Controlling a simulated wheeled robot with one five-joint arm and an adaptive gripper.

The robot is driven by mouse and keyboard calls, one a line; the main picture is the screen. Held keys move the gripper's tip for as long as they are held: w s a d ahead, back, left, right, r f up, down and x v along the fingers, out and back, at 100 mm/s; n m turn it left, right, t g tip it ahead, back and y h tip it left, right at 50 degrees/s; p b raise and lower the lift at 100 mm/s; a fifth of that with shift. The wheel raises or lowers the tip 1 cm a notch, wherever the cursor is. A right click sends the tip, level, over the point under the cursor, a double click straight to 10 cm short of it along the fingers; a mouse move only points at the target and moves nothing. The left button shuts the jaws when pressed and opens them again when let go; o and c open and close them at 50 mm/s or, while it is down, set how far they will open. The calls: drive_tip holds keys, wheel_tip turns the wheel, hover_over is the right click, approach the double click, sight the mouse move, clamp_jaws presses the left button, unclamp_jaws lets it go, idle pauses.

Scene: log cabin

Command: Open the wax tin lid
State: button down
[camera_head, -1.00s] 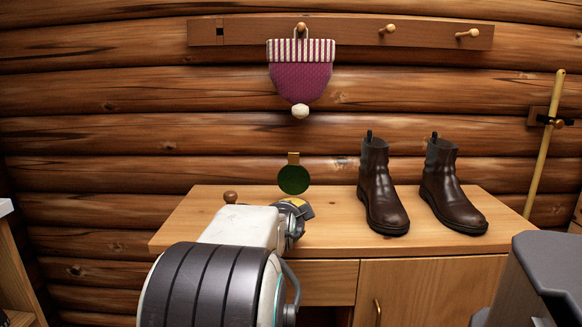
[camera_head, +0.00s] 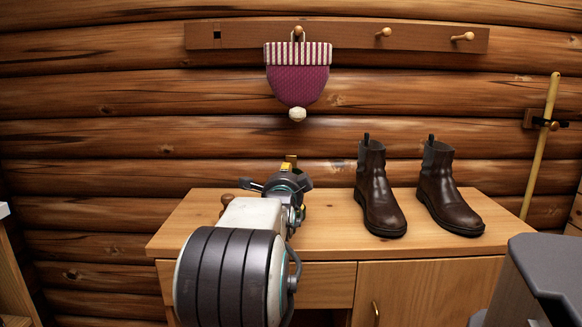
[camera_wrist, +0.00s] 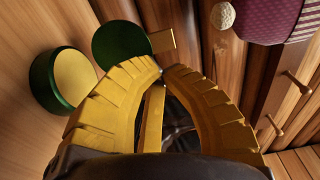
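The wax tin (camera_wrist: 66,80) is green with yellow wax showing inside, at the left of the wrist view. Its green round lid (camera_wrist: 118,46) stands open beside it, away from the mouth, with a tan tab (camera_wrist: 163,40) on its far edge. My gripper (camera_wrist: 163,70) has its yellow fingertips together, just in front of the lid's edge near the tab. Nothing shows between the tips, and I cannot tell if they touch the lid. In the head view, my gripper (camera_head: 289,164) is over the wooden cabinet top (camera_head: 322,238) and hides the tin and lid.
Brown boots (camera_head: 378,195) stand on the cabinet to the right. A purple knit hat (camera_head: 298,84) hangs from a peg rack (camera_head: 345,37) on the log wall. A wooden knob (camera_head: 227,199) shows left of my arm. The cabinet's front middle is clear.

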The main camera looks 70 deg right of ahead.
sight(292, 163)
drive_tip(key=x, duration=0.8)
drive_tip(key=shift+d, duration=0.1)
idle(0.5)
drive_tip(key=shift+w+d+r+p, duration=0.1)
drive_tip(key=shift+d+r+p, duration=0.15)
drive_tip(key=shift+p, duration=0.55)
drive_tip(key=shift+f+y+p, duration=0.1)
drive_tip(key=shift+y+p, duration=0.2)
drive_tip(key=shift+p, duration=0.1)
